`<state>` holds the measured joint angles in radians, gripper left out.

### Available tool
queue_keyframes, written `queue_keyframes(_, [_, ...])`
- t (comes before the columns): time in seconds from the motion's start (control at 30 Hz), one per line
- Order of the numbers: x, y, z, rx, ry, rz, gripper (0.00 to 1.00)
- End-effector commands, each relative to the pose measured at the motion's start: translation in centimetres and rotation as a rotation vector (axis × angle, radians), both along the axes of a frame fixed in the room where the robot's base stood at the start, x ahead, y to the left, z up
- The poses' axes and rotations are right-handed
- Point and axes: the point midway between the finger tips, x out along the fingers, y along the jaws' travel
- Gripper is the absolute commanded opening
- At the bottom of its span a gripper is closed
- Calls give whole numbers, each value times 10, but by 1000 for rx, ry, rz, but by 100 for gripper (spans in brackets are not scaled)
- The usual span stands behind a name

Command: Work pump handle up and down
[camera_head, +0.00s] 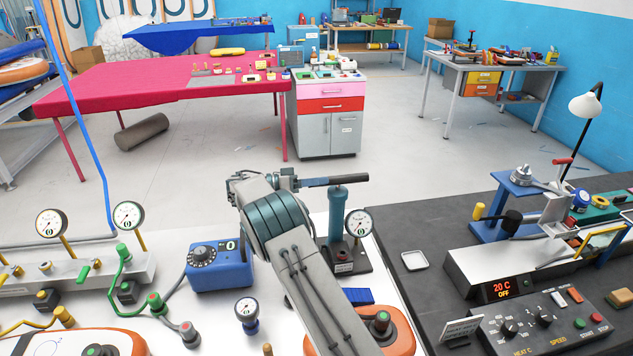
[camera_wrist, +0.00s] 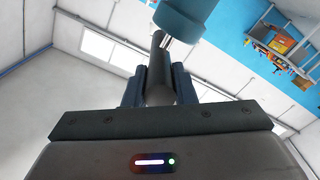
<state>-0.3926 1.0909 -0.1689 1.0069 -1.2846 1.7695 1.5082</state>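The pump stands upright on a dark base in the head view, with a teal cylinder (camera_head: 337,208) and a white dial gauge (camera_head: 358,222) at its right. Its dark handle (camera_head: 335,181) lies roughly level, just above the cylinder top. My gripper (camera_head: 291,181) reaches the handle's left end from the left. In the wrist view the dark handle (camera_wrist: 158,82) runs between my two fingers, which look closed against its sides. The teal cylinder (camera_wrist: 186,14) shows beyond, with a short bit of shiny rod. My arm hides part of the bench in front of the pump.
A blue dial box (camera_head: 218,266) and several gauges and valves stand left of my arm. An orange-edged board (camera_head: 401,330) lies in front. A dark bench (camera_head: 408,235) with a heater control unit (camera_head: 500,290) is at right. Open floor lies beyond.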

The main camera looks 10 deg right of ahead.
Motion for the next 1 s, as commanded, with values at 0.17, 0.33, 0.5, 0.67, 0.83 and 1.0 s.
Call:
queue_keyframes(0.17, [0, 0, 0, 0, 0, 0, 0])
queue_keyframes(0.33, [1, 1, 16, 1, -5, 1, 0])
queue_keyframes(0.5, [1, 1, 65, 1, -10, 3, 0])
queue_keyframes(0.67, [0, 1, 112, 0, -6, 2, 0])
queue_keyframes(0.83, [0, 0, 141, -1, -4, 2, 0])
queue_keyframes(1.0, [0, 0, 147, -2, -4, 1, 0])
